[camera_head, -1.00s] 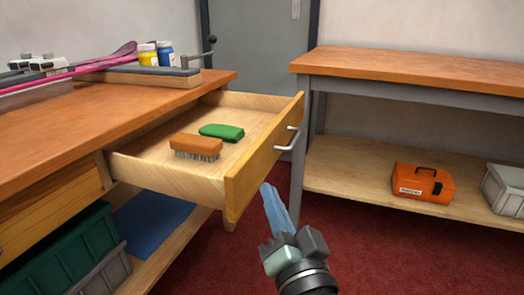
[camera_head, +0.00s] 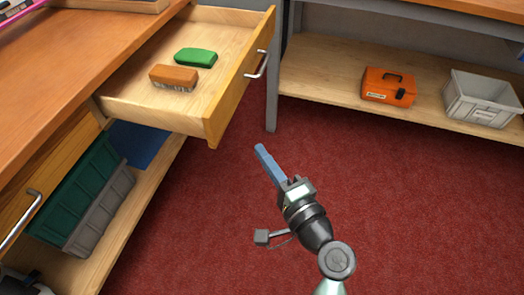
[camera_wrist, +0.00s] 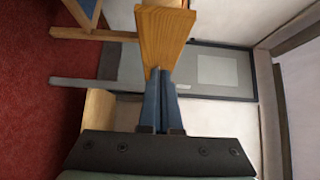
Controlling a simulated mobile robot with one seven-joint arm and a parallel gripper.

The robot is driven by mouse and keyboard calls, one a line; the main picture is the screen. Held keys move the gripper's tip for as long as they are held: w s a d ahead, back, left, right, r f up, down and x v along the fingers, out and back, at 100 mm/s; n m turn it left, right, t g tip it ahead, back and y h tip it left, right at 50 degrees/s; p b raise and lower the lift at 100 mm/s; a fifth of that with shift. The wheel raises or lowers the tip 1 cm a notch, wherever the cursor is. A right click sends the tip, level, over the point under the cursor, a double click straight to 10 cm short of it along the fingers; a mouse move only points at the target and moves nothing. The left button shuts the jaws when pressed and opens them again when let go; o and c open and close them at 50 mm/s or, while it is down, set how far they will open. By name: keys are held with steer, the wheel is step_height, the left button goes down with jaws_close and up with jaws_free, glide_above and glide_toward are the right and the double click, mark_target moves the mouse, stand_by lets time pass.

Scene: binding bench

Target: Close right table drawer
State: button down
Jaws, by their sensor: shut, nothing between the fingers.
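The right table drawer (camera_head: 238,80) is pulled well out of the wooden table (camera_head: 62,75) in the head view. Its wooden front carries a metal bar handle (camera_head: 257,65). An orange-brown brush (camera_head: 174,77) and a green block-shaped item (camera_head: 195,57) lie inside it. My gripper (camera_head: 260,150) is shut and empty, with its blue fingers together, over the red floor to the lower right of the drawer front and apart from it in this view. In the wrist view my gripper (camera_wrist: 158,75) points toward a wooden panel (camera_wrist: 165,28); whether they touch cannot be told.
A second table's lower shelf (camera_head: 325,75) holds an orange toolbox (camera_head: 388,87) and a grey bin (camera_head: 480,98). Green (camera_head: 75,190) and grey (camera_head: 100,212) crates sit under the first table. Another drawer handle (camera_head: 20,220) shows at left. Red floor lies open between.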

mark_target(222, 118)
steer(key=x, duration=0.3)
steer(key=a+x, duration=0.1)
steer(key=x, duration=0.2)
steer(key=s+b+x, duration=0.1)
steer(key=x, duration=0.2)
steer(key=shift+a, duration=0.35)
steer(key=shift+w+a, duration=0.2)
steer(key=shift+a, duration=0.4)
steer(key=shift+a, duration=0.1)
